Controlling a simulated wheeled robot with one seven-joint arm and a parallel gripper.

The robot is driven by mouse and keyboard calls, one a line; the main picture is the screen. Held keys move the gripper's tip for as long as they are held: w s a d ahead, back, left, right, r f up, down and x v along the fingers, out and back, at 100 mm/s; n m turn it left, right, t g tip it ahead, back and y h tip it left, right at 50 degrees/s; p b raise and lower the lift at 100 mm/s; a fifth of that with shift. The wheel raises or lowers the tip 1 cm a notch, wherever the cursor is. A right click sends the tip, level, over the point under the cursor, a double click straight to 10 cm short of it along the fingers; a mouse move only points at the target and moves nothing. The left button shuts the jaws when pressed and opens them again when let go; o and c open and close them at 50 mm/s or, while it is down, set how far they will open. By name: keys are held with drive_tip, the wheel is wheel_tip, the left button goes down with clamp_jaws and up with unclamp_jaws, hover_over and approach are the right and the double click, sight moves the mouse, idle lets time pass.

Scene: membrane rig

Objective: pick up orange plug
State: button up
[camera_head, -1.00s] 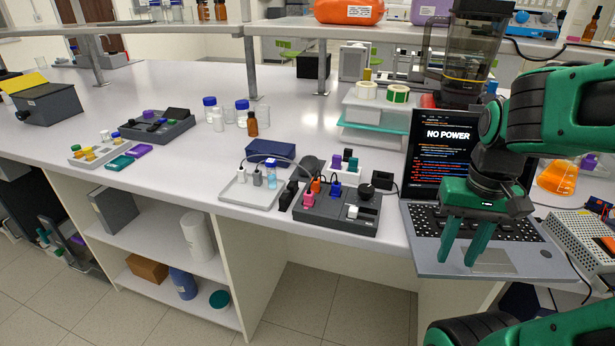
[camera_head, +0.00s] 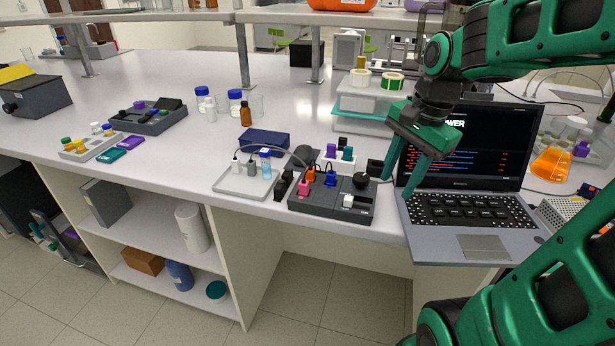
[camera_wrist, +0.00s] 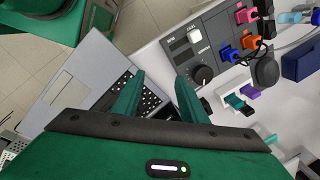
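The orange plug (camera_head: 311,174) stands in the dark grey rig box (camera_head: 335,208), between a pink plug (camera_head: 304,188) and a blue plug (camera_head: 330,179). In the wrist view the orange plug (camera_wrist: 251,43) is at the upper right, with the pink and blue plugs close beside it. My gripper (camera_head: 399,190) is to the right of the box, above the laptop's left edge. Its two fingers (camera_wrist: 158,95) point down, apart and with nothing between them.
The open laptop (camera_head: 465,210) is under and right of my gripper. A light tray (camera_head: 230,185) with small items lies left of the box, and a dark blue case (camera_head: 263,140) behind it. Dark, purple and teal plugs (camera_head: 347,153) stand in a white holder behind the box.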

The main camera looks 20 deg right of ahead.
sight(311, 167)
drive_tip(key=w+a+r+m+y, duration=0.1)
drive_tip(key=w+a+m, duration=0.2)
drive_tip(key=w, duration=0.1)
drive_tip(key=w+a+r+m+y, duration=0.1)
drive_tip(key=w+a+r+m, duration=0.1)
drive_tip(key=w, duration=0.3)
drive_tip(key=w+a+r+m+t, duration=0.1)
drive_tip(key=w+a+m, duration=0.3)
drive_tip(key=w+m, duration=0.1)
drive_tip(key=shift+r+y, duration=0.3)
drive_tip(key=shift+y, duration=0.1)
drive_tip(key=x, duration=0.5)
drive_tip(key=shift+w+a+f, duration=0.2)
drive_tip(key=shift+w+a, duration=0.05)
drive_tip(key=shift+a, duration=0.1)
drive_tip(key=shift+a+x, duration=0.1)
drive_tip(key=shift+x, duration=1.2)
drive_tip(key=shift+a+x, duration=0.15)
drive_tip(key=shift+x, duration=1.15)
drive_tip(key=shift+r, duration=0.1)
drive_tip(key=shift+c, duration=0.6)
clamp_jaws()
